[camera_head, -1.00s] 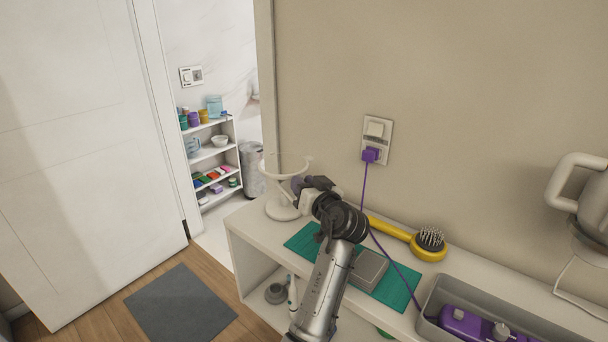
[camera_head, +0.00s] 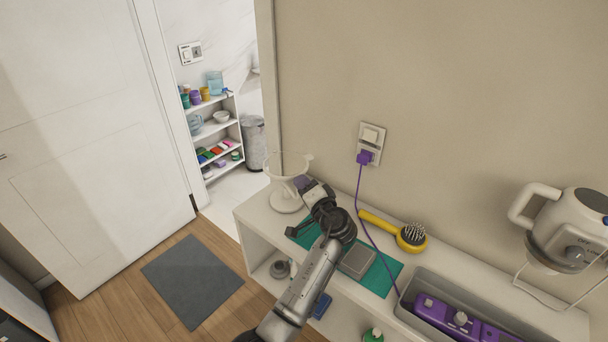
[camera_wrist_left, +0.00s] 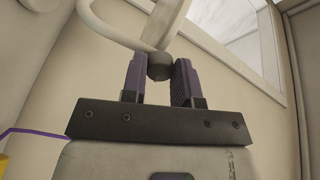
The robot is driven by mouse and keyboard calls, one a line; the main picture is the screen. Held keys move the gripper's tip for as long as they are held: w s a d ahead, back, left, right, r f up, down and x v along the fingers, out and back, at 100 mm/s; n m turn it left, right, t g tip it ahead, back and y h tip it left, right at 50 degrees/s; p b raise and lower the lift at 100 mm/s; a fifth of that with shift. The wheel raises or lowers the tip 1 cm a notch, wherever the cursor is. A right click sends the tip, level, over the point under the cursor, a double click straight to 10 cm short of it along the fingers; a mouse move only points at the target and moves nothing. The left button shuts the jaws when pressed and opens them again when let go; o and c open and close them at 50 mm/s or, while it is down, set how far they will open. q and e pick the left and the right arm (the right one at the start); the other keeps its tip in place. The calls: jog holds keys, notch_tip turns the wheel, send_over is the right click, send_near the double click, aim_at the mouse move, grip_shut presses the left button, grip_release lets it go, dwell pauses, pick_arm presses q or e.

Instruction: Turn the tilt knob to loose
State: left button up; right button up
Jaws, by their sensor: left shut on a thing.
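A white stand (camera_head: 285,200) with a round base and an open ring on top stands at the far left end of the white shelf. In the left wrist view its pale ring (camera_wrist_left: 105,35) and post show, with a dark grey round knob (camera_wrist_left: 159,66) on the post. My left gripper (camera_wrist_left: 160,80) has its purple fingers shut on this knob, one on each side. In the head view my left gripper (camera_head: 303,185) is at the right side of the stand and hides the knob. Any marking for loose is not readable. My right gripper is not in view.
On the shelf lie a green mat (camera_head: 382,277) with a grey box (camera_head: 357,262), a yellow hairbrush (camera_head: 383,222) and a grey tray (camera_head: 410,290) holding a purple item. A purple cord (camera_head: 364,215) hangs from the wall socket. A white appliance (camera_head: 575,225) is at right.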

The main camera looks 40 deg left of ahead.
pick_arm(q)
jog(key=shift+r+m+p, duration=0.1)
jog(key=shift+m+p, duration=3.9)
jog(key=shift+p, duration=0.2)
jog(key=o, duration=0.9)
jog(key=shift+o, duration=0.2)
jog(key=v, duration=1.3)
jog(key=shift+d, duration=0.4)
jog(key=shift+s, duration=0.15)
